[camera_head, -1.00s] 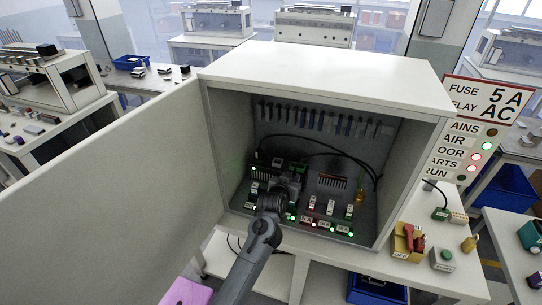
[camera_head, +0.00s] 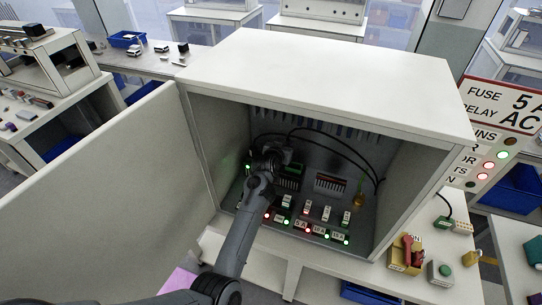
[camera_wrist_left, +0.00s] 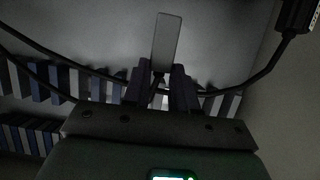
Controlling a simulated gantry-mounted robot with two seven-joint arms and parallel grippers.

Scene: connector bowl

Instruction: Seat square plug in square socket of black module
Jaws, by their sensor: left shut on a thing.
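My left gripper (camera_head: 270,152) reaches into the open cabinet, near its back wall at the left. In the left wrist view its two dark fingers (camera_wrist_left: 162,88) are shut on a plain grey block (camera_wrist_left: 166,42), which stands up between the fingertips. I cannot tell whether this block is the square plug. A dark cable runs behind the fingers. A dark module (camera_head: 290,178) sits in the cabinet just below and right of the gripper, partly hidden by my arm. Its square socket cannot be made out. My right gripper is not in view.
The cabinet (camera_head: 330,75) has side walls and a roof close around my arm, with its door (camera_head: 110,190) open at left. A black connector (camera_wrist_left: 297,14) on a cable shows at the wrist view's upper right. Small lit modules (camera_head: 308,229) line the cabinet floor.

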